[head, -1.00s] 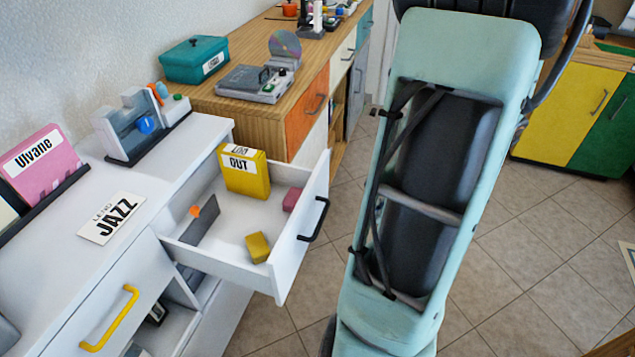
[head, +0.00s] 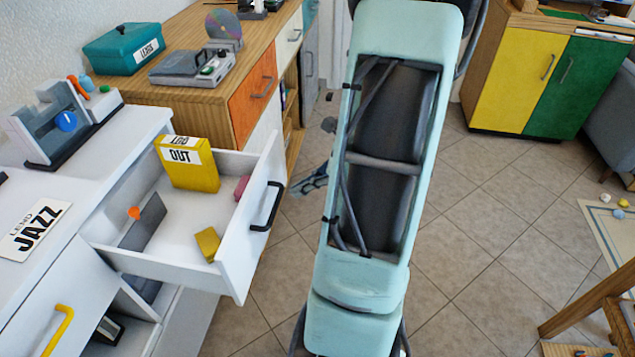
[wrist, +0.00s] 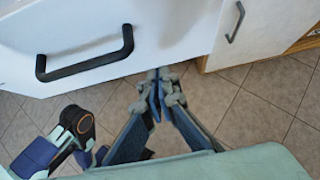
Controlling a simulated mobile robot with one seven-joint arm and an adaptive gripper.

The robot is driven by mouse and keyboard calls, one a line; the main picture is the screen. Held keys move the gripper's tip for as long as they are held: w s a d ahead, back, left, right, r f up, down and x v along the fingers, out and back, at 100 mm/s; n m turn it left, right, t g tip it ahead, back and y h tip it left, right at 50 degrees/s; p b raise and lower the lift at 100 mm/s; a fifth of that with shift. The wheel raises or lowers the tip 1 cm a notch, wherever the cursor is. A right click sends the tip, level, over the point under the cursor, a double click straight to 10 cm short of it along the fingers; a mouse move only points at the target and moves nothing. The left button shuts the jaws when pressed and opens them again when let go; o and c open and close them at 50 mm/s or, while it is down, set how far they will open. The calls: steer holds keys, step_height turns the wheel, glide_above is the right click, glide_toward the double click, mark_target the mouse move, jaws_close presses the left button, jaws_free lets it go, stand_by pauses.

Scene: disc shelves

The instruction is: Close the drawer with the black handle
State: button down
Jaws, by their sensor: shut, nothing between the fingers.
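The white drawer (head: 240,228) with the black handle (head: 265,207) stands pulled out from the white cabinet at left. It holds a yellow box (head: 188,165) marked "OUT", a small yellow block (head: 208,244), a pink item (head: 241,188) and a grey divider (head: 143,222). In the wrist view the drawer front (wrist: 180,28) and its black handle (wrist: 85,62) fill the upper left. My gripper (wrist: 158,82) is shut and empty, in front of and below the drawer front, to the right of the handle. In the head view, part of my gripper (head: 312,180) shows right of the drawer, beside my arm.
A yellow-handled drawer (head: 52,325) is at lower left. The wooden cabinet (head: 225,80) with an orange door stands behind the open drawer. A yellow and green cabinet (head: 540,85) is at the back right, with a wooden table (head: 600,310) at lower right. Tiled floor between is clear.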

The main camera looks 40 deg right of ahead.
mark_target(273, 190)
steer(key=shift+w+a, duration=1.25)
steer(key=shift+w, duration=0.3)
steer(key=shift+w+r, duration=0.1)
steer(key=shift+w+a, duration=0.15)
steer(key=shift+a, duration=0.05)
steer(key=w+a, duration=0.5)
steer(key=w, duration=0.2)
steer(key=w+a+p, duration=0.1)
steer(key=w+a, duration=0.5)
steer(key=w, duration=0.1)
steer(key=w+a, duration=0.5)
steer(key=w, duration=0.2)
steer(key=shift+w+a+p, duration=0.25)
steer(key=shift+a+p, duration=0.15)
steer(key=shift+w+a, duration=0.1)
steer(key=shift+w, duration=0.05)
steer(key=shift+w+a+r, duration=0.1)
steer(key=shift+r, duration=0.1)
